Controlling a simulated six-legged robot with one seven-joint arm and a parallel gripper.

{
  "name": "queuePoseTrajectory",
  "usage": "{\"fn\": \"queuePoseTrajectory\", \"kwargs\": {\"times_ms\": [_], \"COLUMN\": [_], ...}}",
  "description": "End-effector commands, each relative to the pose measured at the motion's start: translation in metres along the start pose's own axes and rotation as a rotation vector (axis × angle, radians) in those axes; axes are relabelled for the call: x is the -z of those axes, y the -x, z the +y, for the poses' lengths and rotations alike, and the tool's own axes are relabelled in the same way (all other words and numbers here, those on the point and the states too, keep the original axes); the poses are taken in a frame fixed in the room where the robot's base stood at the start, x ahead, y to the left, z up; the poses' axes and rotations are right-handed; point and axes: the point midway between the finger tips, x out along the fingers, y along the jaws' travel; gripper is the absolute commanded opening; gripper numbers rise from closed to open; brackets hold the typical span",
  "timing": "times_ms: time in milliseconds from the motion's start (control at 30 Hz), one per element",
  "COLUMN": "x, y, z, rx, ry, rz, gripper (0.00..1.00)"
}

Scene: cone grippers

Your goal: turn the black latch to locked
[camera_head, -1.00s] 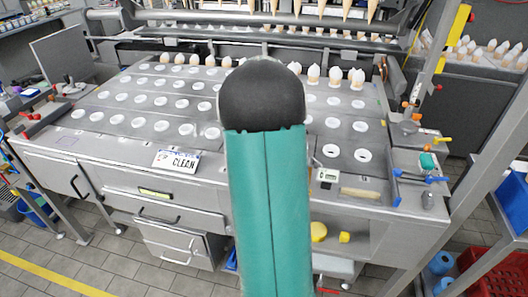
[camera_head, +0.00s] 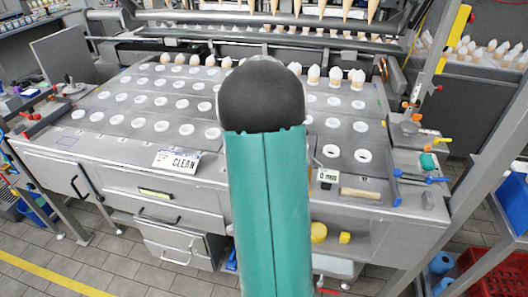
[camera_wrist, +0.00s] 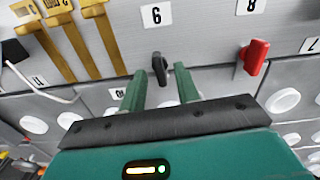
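In the head view, my own teal arm fills the middle, and the gripper and latch cannot be made out.
A red latch (camera_wrist: 253,57) sits to the right under label "8". Several brass-coloured tagged pieces (camera_wrist: 62,42) and a white hooked wire (camera_wrist: 32,82) are at the left. The head view shows a grey machine table (camera_head: 100,125) with holes and a "CLEAN" sign (camera_head: 177,161).

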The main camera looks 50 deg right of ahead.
Motion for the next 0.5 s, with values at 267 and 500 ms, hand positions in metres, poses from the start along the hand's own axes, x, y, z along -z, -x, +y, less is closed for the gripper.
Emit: {"fn": "queuePoseTrajectory", "kwargs": {"times_ms": [267, 500], "x": [0.001, 0.001], "y": [0.048, 0.1], "z": [0.0, -0.001], "rx": [0.002, 0.001], "ry": [0.001, 0.001], "rz": [0.005, 0.005], "gripper": [0.32, 0.32]}}
